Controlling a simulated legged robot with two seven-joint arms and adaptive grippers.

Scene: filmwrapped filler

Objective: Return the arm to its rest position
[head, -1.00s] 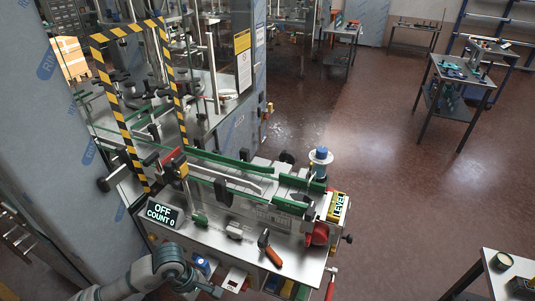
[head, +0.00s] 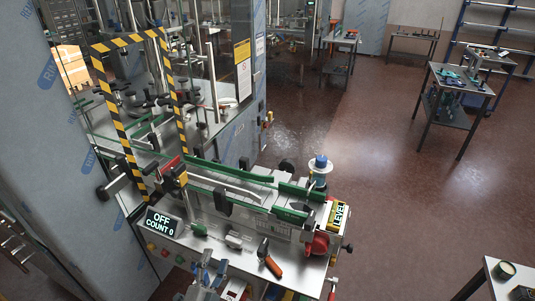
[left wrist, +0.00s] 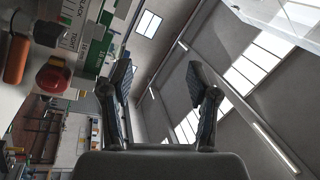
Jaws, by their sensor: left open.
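My left gripper (head: 209,271) shows at the bottom of the head view, in front of the filler machine's near bench edge, with its fingers pointing up. In the left wrist view my left gripper (left wrist: 160,78) has its two fingers spread apart with nothing between them. The wrist view looks up past the fingers towards the roof and windows. My right gripper is in neither view.
The filler bench (head: 225,262) carries a display (head: 162,222) reading OFF, COUNT 0, an orange-handled tool (head: 271,263) and a red knob (head: 317,243). The red knob also shows in the left wrist view (left wrist: 54,79). Open floor (head: 385,215) lies to the right.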

